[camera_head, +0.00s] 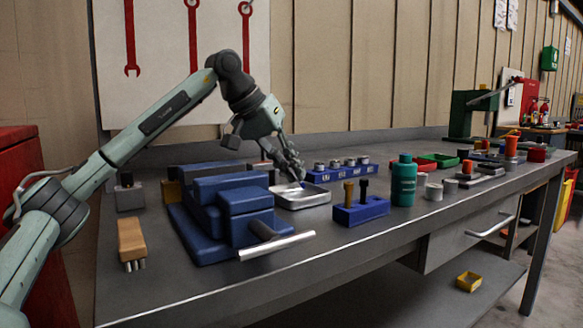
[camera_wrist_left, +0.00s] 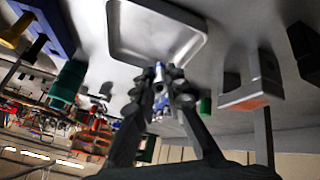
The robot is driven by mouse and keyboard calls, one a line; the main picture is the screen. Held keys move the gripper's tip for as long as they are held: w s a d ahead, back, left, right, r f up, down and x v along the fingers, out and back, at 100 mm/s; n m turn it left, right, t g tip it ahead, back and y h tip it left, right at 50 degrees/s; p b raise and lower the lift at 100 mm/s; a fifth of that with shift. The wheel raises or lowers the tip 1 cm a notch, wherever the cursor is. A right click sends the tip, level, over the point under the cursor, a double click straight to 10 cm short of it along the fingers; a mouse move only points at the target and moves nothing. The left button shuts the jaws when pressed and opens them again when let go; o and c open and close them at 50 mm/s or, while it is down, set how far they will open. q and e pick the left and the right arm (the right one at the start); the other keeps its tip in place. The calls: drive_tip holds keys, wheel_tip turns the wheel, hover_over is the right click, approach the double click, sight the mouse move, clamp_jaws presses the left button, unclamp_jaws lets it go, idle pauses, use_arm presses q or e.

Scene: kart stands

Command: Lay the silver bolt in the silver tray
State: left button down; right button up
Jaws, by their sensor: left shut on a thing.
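The silver tray (camera_head: 318,197) is a shallow tray on the workbench, right of the blue vise. It also fills the top of the left wrist view (camera_wrist_left: 190,52), and its floor looks bare there. My left gripper (camera_head: 298,176) reaches down from the left, with its fingertips just above the tray. In the left wrist view, my left gripper (camera_wrist_left: 166,80) is shut on a small silver piece with a bluish part, seemingly the silver bolt (camera_wrist_left: 159,72). The fingers hide much of it. My right gripper is in neither view.
The blue vise (camera_head: 230,207) stands close left of the tray. A blue holder (camera_head: 361,213) with two upright bolts stands front right, and a blue rack (camera_head: 343,174) of several metal pieces behind. A green bottle (camera_head: 404,184) stands further right.

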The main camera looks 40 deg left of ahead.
use_arm(q)
drive_tip(key=c, duration=1.5)
unclamp_jaws()
drive_tip(key=v, duration=1.2)
drive_tip(key=shift+s, duration=0.1)
drive_tip(key=shift+f, duration=0.1)
